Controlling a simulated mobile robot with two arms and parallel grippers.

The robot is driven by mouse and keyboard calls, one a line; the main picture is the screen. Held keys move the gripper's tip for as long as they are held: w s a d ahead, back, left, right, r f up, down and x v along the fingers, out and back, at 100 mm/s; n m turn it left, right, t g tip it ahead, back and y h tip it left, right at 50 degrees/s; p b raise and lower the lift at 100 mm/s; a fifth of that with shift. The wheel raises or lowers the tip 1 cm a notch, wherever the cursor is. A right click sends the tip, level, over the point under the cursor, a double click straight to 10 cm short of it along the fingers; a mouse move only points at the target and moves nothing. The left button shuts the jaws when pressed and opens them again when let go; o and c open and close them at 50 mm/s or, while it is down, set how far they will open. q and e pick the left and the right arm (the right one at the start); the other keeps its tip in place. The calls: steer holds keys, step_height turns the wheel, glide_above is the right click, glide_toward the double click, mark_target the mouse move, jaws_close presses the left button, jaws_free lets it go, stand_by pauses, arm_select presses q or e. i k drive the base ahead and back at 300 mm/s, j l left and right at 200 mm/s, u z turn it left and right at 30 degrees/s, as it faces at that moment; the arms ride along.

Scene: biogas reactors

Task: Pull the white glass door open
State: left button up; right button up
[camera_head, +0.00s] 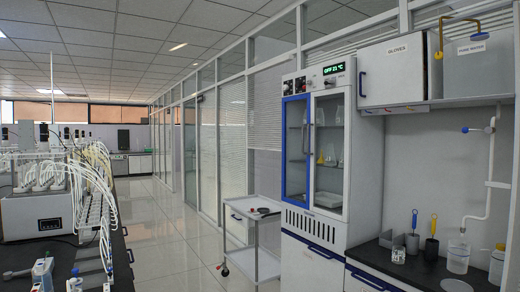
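A tall white cabinet with two glass doors stands right of centre in the head view. The white-framed glass door (347,150) is on the right, beside a blue-framed glass door (284,150) on the left. Both look shut. Slim upright handles show near where the two doors meet. Flasks and other glassware stand on shelves behind the glass. A green lit display (333,69) sits above the doors. Neither of my grippers is in view.
A white trolley (265,262) stands just left of the cabinet. At right, a dark counter (420,270) holds beakers and brushes under wall boxes. A left bench (110,265) carries equipment with white tubes. The tiled floor (165,235) between is clear.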

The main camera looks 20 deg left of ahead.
mark_target(347, 90)
steer(key=u, duration=0.3)
steer(key=i+j, duration=0.1)
steer(key=i, duration=0.4)
steer(key=i+j, duration=0.1)
steer(key=i, duration=0.35)
steer(key=l+z, duration=0.05)
